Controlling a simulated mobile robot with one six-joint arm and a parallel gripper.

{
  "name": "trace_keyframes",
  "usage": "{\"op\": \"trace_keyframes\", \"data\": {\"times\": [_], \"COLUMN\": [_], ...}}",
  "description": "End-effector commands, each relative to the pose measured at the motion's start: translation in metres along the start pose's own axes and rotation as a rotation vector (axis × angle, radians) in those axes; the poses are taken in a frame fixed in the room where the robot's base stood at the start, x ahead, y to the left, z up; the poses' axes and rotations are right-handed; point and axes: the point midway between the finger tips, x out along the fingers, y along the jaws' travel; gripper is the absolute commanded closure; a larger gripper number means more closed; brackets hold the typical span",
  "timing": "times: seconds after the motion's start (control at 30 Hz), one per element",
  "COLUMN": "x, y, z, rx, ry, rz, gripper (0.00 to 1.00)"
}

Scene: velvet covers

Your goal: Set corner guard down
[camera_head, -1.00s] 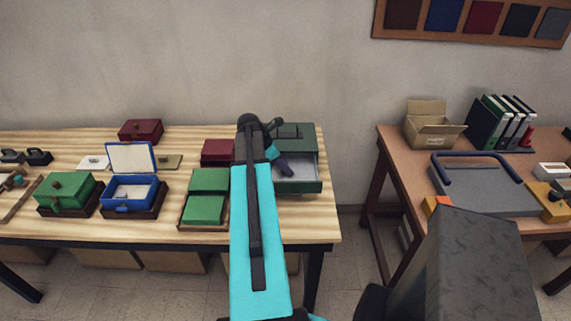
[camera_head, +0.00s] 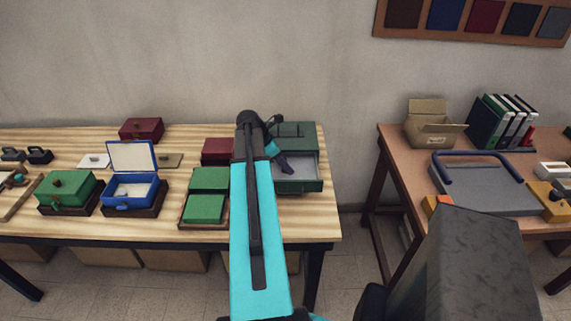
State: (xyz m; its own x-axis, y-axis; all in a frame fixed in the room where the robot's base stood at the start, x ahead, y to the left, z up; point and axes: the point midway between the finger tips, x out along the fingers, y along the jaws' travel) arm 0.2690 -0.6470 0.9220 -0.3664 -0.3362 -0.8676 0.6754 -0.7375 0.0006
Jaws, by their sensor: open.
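My gripper (camera_head: 286,168) is at the far end of my cyan arm, seen from behind and small. It is open, and it is over the left part of an open drawer (camera_head: 306,168) in a dark green box (camera_head: 297,136) at the table's right end. I cannot make out a corner guard for certain; it may be too small or hidden behind my arm. The drawer's grey inside is partly covered by the gripper.
Left of my arm, green covers (camera_head: 209,180), a blue open-lidded box (camera_head: 130,192), a green box (camera_head: 66,189) and a dark red box (camera_head: 141,130) stand on the striped wooden table (camera_head: 90,226). A gap separates it from the brown table (camera_head: 398,165).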

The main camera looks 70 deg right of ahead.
Motion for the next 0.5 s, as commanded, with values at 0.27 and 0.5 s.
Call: {"op": "trace_keyframes", "data": {"times": [0.27, 0.5], "x": [-0.027, -0.056], "y": [0.0, 0.0], "z": [-0.001, -0.001], "rx": [0.0, 0.0], "ry": [0.0, 0.0], "rz": [0.003, 0.003], "gripper": [0.54, 0.54]}}
